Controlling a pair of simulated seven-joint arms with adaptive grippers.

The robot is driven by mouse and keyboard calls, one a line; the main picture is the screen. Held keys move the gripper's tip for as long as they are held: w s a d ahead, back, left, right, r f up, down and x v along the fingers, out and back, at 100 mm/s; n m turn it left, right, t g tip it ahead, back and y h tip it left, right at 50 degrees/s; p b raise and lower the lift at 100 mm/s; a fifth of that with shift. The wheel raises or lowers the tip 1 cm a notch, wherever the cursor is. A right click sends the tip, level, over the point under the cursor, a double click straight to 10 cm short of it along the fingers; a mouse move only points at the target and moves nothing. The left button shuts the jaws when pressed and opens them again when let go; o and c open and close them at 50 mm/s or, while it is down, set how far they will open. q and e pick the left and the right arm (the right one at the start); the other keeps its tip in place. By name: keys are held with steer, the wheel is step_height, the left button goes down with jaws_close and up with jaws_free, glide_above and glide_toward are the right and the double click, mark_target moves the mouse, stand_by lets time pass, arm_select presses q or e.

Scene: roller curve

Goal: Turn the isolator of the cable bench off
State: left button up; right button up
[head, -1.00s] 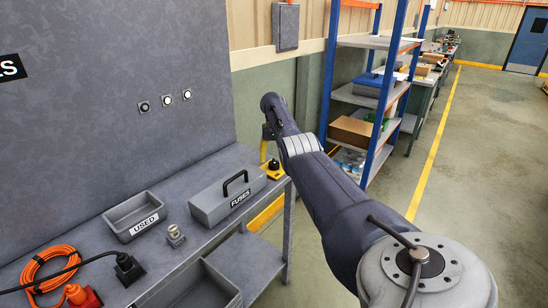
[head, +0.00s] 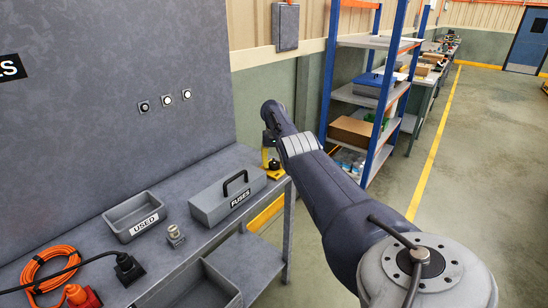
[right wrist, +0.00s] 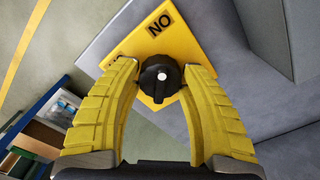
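The isolator (head: 272,172) is a yellow unit at the right end of the bench. In the right wrist view its yellow plate (right wrist: 186,38) carries a label reading ON and a round black knob (right wrist: 159,89) with a white dot. My right gripper (head: 269,152) is right over the isolator, pointing down. In the right wrist view its two yellow fingers (right wrist: 161,72) stand on either side of the knob, with a narrow gap seeming to show at each side. The gripper looks open. The knob's setting is hard to read. My left gripper is not in view.
On the bench a grey FUSES box (head: 222,203) with a black handle stands left of the isolator. A USED tray (head: 128,208), a small metal part (head: 175,236), an orange cable (head: 40,272) and a black plug (head: 128,268) lie farther left. Blue shelving (head: 330,90) stands behind.

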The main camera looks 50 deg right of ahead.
steer(key=c, duration=0.7)
steer(key=n, duration=0.8)
steer(key=shift+n, duration=0.4)
steer(key=n, duration=0.4)
steer(key=shift+n, duration=2.5)
steer(key=o, duration=1.3)
